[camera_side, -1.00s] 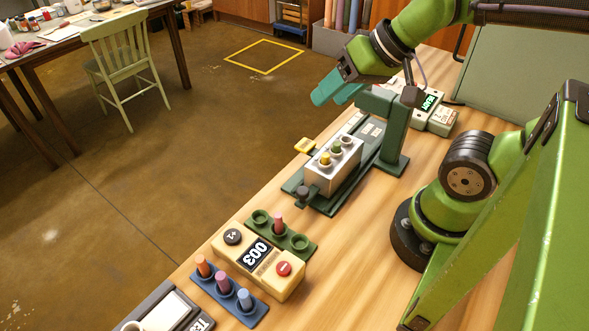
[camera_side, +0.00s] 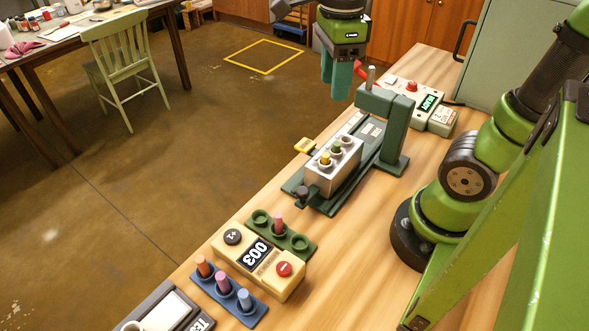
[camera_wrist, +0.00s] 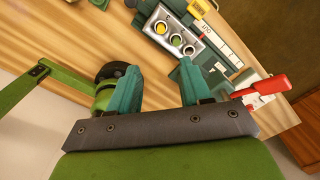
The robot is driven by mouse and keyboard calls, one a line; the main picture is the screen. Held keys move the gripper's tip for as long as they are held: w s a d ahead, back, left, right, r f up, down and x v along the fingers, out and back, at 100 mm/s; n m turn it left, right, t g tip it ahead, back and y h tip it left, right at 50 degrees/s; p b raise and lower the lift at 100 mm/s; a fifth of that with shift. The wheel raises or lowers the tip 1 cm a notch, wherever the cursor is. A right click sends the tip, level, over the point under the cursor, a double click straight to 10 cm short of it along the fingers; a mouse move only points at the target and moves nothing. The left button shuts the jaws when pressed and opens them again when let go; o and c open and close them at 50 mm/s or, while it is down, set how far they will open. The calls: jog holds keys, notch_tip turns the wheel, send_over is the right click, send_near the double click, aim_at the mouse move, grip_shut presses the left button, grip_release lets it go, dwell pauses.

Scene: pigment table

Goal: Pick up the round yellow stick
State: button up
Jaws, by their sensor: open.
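The round yellow stick (camera_side: 326,159) stands upright in the near hole of a white block (camera_side: 332,176), with only its top showing. A green stick (camera_side: 337,149) stands in the middle hole, and the far hole looks empty. In the wrist view the yellow stick (camera_wrist: 160,27) and the green one (camera_wrist: 175,40) are seen from above, beyond the fingertips. My gripper (camera_side: 337,88) has teal fingers pointing down, high above and behind the block. In the wrist view my gripper (camera_wrist: 157,80) is open with nothing between its fingers.
A dark green press post (camera_side: 393,125) with an overhanging arm stands beside the block. A red lever (camera_side: 367,72) and a READY box (camera_side: 418,103) are behind it. A counter box (camera_side: 258,262) and racks of coloured sticks are in front.

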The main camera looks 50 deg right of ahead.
send_over(326, 155)
jog(key=shift+m, duration=0.4)
jog(key=f, duration=1)
jog(key=shift+s+f, duration=0.3)
jog(key=shift+f, duration=0.1)
jog(key=shift+w+f, duration=0.15)
jog(key=shift+f, duration=1.4)
jog(key=shift+w+f, duration=0.15)
jog(key=shift+f, duration=1.35)
grip_shut()
